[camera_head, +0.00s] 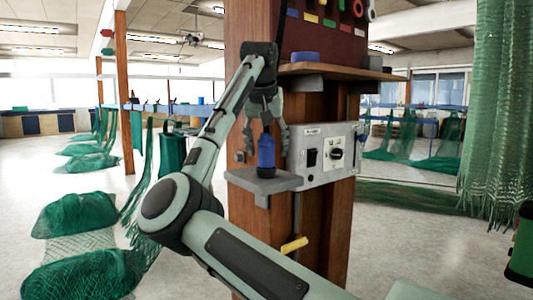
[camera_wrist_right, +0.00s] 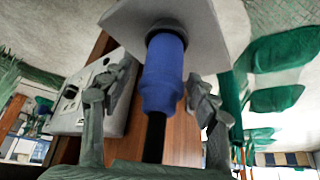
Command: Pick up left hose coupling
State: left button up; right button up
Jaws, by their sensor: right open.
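A blue hose coupling (camera_head: 266,153) stands upright on a small grey ledge (camera_head: 245,180) on the left side of the wooden post. My right gripper (camera_head: 266,146) points down over it, open, with one finger on each side. In the right wrist view the coupling (camera_wrist_right: 164,75) sits between the spread fingers of the gripper (camera_wrist_right: 162,82), with visible gaps on both sides. Its base meets the ledge (camera_wrist_right: 205,25) there, and a narrow dark part extends from its other end toward the palm. My left gripper is not in view.
A grey control panel (camera_head: 312,172) with a switch and knob is just right of the ledge. A yellow handle (camera_head: 294,244) sticks out below. Green nets (camera_head: 75,215) lie on the floor at left.

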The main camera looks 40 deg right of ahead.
jog(key=x, duration=0.3)
jog(key=shift+a, duration=0.1)
jog(key=shift+c, duration=0.6)
jog(key=c, duration=1.2)
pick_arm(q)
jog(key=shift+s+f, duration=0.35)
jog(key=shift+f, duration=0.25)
pick_arm(e)
grip_shut()
